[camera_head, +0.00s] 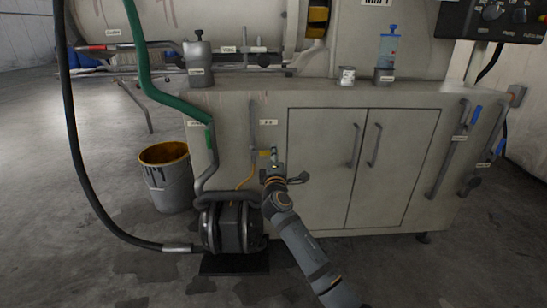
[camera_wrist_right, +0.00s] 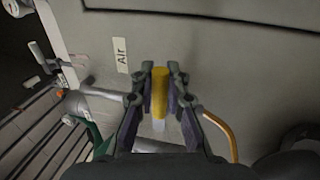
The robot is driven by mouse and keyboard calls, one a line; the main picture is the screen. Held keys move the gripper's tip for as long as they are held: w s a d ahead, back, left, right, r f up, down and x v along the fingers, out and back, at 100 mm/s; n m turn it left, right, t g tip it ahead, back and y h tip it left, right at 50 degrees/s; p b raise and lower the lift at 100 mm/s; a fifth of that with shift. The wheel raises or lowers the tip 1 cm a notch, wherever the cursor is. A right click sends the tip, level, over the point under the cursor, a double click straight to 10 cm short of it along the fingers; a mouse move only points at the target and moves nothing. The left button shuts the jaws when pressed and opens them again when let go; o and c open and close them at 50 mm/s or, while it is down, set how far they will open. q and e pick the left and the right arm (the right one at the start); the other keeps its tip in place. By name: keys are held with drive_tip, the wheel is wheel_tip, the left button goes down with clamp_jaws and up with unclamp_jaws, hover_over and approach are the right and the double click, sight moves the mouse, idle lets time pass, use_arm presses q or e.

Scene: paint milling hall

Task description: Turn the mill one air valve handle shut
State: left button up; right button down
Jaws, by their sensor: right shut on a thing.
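The air valve handle is a small yellow lever. In the head view its yellow end (camera_head: 264,153) shows just left of my right gripper (camera_head: 273,160), low on the front of the mill cabinet. In the right wrist view the yellow handle (camera_wrist_right: 159,90) lies between the two fingers of my right gripper (camera_wrist_right: 160,74), which are shut on it. An "Air" label (camera_wrist_right: 121,55) is on the panel beside it. The valve body is mostly hidden by the gripper. My left gripper is not in view.
An orange hose (camera_head: 245,179) runs down from the valve area to a dark pump (camera_head: 231,228). A green hose (camera_head: 150,85) and a black hose (camera_head: 78,165) hang on the left. A paint-stained bucket (camera_head: 170,180) stands left. Cabinet doors (camera_head: 330,150) are right of the gripper.

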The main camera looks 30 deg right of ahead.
drive_tip(key=shift+f, duration=0.25)
idle(0.3)
drive_tip(key=c, duration=1.3)
unclamp_jaws()
drive_tip(key=shift+r, duration=0.1)
drive_tip(key=shift+c, duration=0.2)
drive_tip(key=shift+s, duration=0.1)
drive_tip(key=v, duration=1.2)
drive_tip(key=shift+a, duration=0.1)
